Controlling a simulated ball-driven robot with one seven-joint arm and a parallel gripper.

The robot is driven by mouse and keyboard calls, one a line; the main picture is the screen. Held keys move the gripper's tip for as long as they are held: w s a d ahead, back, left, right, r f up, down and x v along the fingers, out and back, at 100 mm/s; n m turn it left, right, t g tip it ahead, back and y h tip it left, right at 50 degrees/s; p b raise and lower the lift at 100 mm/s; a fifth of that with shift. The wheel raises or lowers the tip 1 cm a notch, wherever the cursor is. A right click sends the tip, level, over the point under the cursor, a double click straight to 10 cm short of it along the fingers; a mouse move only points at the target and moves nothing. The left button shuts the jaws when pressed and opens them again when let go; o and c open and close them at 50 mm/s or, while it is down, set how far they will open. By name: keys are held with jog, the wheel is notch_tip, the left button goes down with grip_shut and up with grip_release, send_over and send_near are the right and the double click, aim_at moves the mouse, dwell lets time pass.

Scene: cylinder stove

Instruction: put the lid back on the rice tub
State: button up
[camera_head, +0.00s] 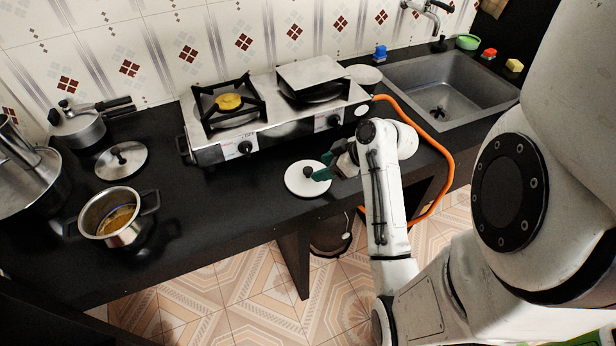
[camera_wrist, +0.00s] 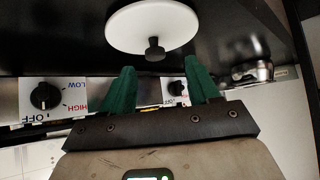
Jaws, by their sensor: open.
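A white round lid (camera_head: 297,185) with a dark knob lies on the black counter in front of the stove. It also shows at the top of the wrist view (camera_wrist: 135,28), with its knob pointing toward the space between my fingers. My gripper (camera_head: 321,168) has green fingers and is at the lid's right side in the head view. In the wrist view my gripper (camera_wrist: 158,78) is open, with nothing between the fingers and the knob slightly beyond the tips. A dark round container (camera_head: 330,238) shows partly below the counter edge; I cannot tell if it is the rice tub.
A two-burner stove (camera_head: 230,150) stands behind the lid, with an orange hose (camera_head: 447,155) at its right. A steel pot (camera_head: 105,230) and a metal lid (camera_head: 132,160) are at left. A sink (camera_head: 470,75) is at right. The counter left of the white lid is clear.

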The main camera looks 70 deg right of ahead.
aim_at(309, 170)
jog(key=x, duration=0.2)
jog(key=p+x, duration=0.1)
jog(key=x, duration=0.1)
jog(key=shift+w+d, duration=0.3)
jog(key=shift+d, duration=0.15)
jog(key=shift+w+f, duration=0.35)
jog(key=shift+f, duration=0.05)
grip_shut()
